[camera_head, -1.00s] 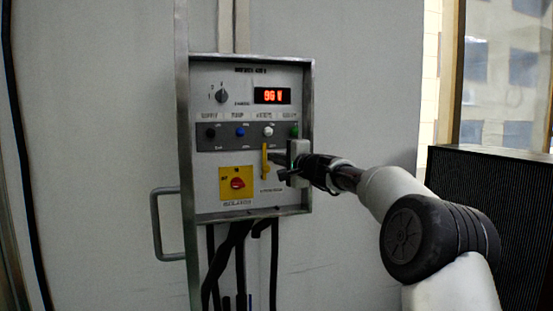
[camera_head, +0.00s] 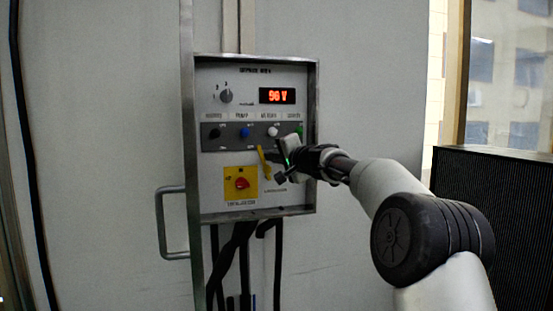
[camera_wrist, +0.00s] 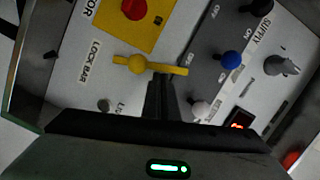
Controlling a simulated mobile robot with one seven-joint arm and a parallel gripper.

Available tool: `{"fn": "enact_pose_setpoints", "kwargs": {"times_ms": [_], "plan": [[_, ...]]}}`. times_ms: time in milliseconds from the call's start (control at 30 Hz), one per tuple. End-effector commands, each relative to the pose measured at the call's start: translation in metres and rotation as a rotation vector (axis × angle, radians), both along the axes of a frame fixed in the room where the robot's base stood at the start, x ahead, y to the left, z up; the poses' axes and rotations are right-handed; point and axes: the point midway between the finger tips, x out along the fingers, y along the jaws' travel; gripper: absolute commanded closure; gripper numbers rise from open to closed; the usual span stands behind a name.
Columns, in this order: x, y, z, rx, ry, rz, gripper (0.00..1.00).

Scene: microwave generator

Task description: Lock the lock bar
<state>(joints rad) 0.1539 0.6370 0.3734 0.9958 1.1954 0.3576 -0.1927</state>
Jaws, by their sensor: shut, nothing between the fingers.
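The yellow lock bar (camera_head: 264,163) is on the lower half of the control panel, right of the yellow plate with the red knob. In the head view it stands nearly upright, with its top leaning a little left. In the wrist view the lock bar (camera_wrist: 150,66) lies across the picture beside the "LOCK BAR" label. My gripper (camera_head: 276,164) is at the panel, just right of the bar. Its dark fingers (camera_wrist: 160,88) are shut and empty, with the tips against or very close to the bar; I cannot tell whether they touch.
The panel (camera_head: 220,75) has a red display (camera_head: 277,96), a grey rotary knob (camera_head: 226,96), and a row of switches including a blue one (camera_head: 245,132). A red knob sits on a yellow plate (camera_head: 240,197). A metal handle (camera_head: 172,222) is at left. Black cables hang below.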

Motion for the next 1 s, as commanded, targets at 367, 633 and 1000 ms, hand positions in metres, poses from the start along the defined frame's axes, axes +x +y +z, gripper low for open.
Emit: {"fn": "enact_pose_setpoints", "kwargs": {"times_ms": [367, 633, 1000], "plan": [[-0.008, 0.028, -0.003, -0.346, -0.1, 0.002, 1.0], [-0.013, 0.044, -0.011, -0.594, -0.172, 0.001, 1.0], [-0.018, 0.063, -0.03, -0.921, -0.265, 0.003, 1.0]]}}
